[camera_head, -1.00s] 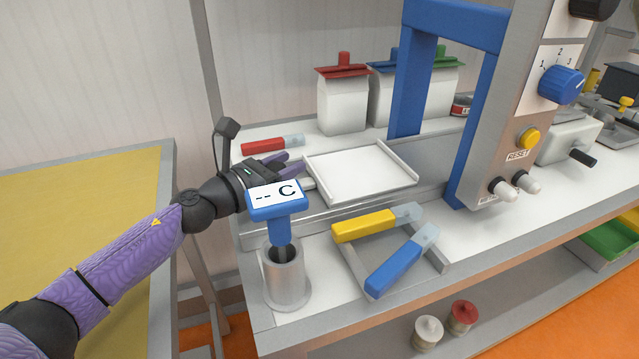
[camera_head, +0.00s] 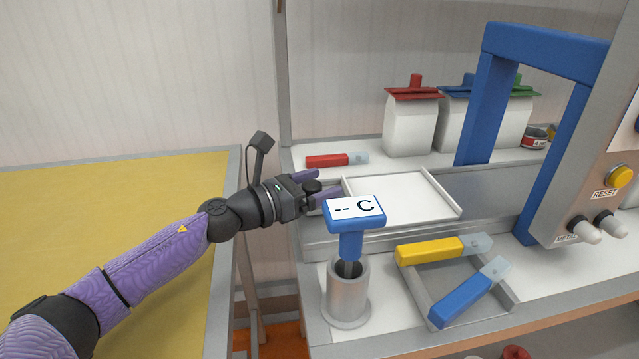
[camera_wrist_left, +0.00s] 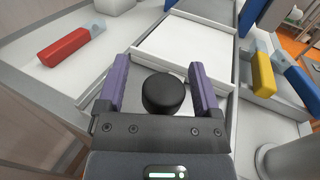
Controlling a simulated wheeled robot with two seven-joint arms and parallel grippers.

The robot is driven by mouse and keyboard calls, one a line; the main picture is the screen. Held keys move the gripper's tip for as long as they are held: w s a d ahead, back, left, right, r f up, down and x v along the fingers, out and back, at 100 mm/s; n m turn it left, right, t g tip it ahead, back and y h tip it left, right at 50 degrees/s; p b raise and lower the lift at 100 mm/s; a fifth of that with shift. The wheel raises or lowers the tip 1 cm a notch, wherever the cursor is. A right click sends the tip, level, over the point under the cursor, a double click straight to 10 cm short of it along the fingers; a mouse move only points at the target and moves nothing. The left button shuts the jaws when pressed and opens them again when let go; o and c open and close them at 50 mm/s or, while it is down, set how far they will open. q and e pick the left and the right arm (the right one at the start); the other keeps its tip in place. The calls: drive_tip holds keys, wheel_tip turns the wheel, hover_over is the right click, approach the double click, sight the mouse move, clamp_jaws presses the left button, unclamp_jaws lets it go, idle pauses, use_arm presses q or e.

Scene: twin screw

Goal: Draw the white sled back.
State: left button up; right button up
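The white sled (camera_head: 398,198) is a flat tray with raised edges, sitting on a grey rail beside the blue frame. It also shows in the left wrist view (camera_wrist_left: 188,45). A round black knob (camera_wrist_left: 163,93) stands at its near end. My left gripper (camera_head: 326,187) is at the sled's left end. In the left wrist view its two purple fingers (camera_wrist_left: 158,85) are open on either side of the knob, with gaps showing between knob and fingers. In the head view the knob is partly hidden by the gripper. My right gripper is not in view.
A blue handle with a "-- C" label (camera_head: 355,212) stands in a grey cylinder (camera_head: 347,295) just in front of the gripper. A red-handled tool (camera_head: 328,160) lies behind it. Yellow (camera_head: 430,251) and blue (camera_head: 460,303) tools lie in front of the rail. The blue frame (camera_head: 487,108) rises at right.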

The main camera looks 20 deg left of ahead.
use_arm(q)
drive_tip(key=v, duration=0.9)
drive_tip(key=shift+s+a, duration=0.2)
drive_tip(key=shift+s, duration=0.15)
